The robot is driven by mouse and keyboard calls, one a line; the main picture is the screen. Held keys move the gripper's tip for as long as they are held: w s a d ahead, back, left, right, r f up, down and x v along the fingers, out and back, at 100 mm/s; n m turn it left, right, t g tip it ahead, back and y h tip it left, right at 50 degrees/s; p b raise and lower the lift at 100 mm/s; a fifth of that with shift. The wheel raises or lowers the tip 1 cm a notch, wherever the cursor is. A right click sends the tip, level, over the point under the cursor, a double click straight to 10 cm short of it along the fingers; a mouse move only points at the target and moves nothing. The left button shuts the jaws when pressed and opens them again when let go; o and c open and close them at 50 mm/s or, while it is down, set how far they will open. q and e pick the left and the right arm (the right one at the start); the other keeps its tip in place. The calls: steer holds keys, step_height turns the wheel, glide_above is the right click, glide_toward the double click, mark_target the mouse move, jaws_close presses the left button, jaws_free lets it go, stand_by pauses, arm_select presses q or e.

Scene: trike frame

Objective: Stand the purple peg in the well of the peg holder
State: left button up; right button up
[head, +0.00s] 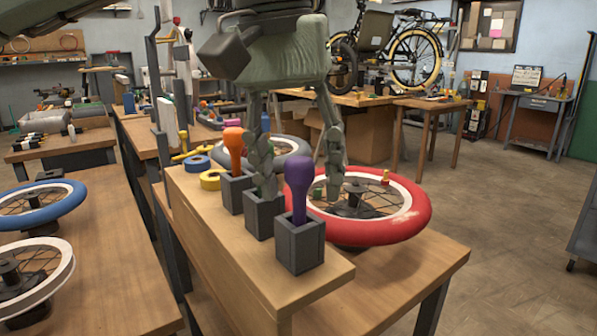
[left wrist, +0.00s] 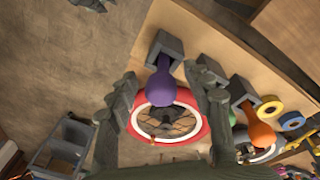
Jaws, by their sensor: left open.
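The purple peg (head: 299,185) stands upright, its lower end inside the square grey block (head: 300,248) at the near end of a row of blocks on a wooden shelf. In the left wrist view the purple peg (left wrist: 165,86) has its round knob toward the camera, and its stem runs into the grey block (left wrist: 163,45). My left gripper (head: 299,190) is open, its fingers spread apart. In the left wrist view the fingers (left wrist: 168,92) lie either side of the knob with visible gaps. The middle block (head: 263,217) is partly hidden by a finger. My right gripper is not in view.
An orange peg (head: 234,149) stands in the far block (head: 237,190). Yellow tape (head: 211,180) and blue tape (head: 197,163) lie behind it. A red-tyred wheel (head: 415,214) lies on the table beside the shelf. Open floor (head: 515,230) is at the right.

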arm_select(q)
step_height(320, 180, up, 12)
steer(key=s+a, duration=0.1)
steer(key=shift+a, duration=0.25)
steer(key=shift+s+f, duration=0.1)
steer(key=shift+s, duration=0.05)
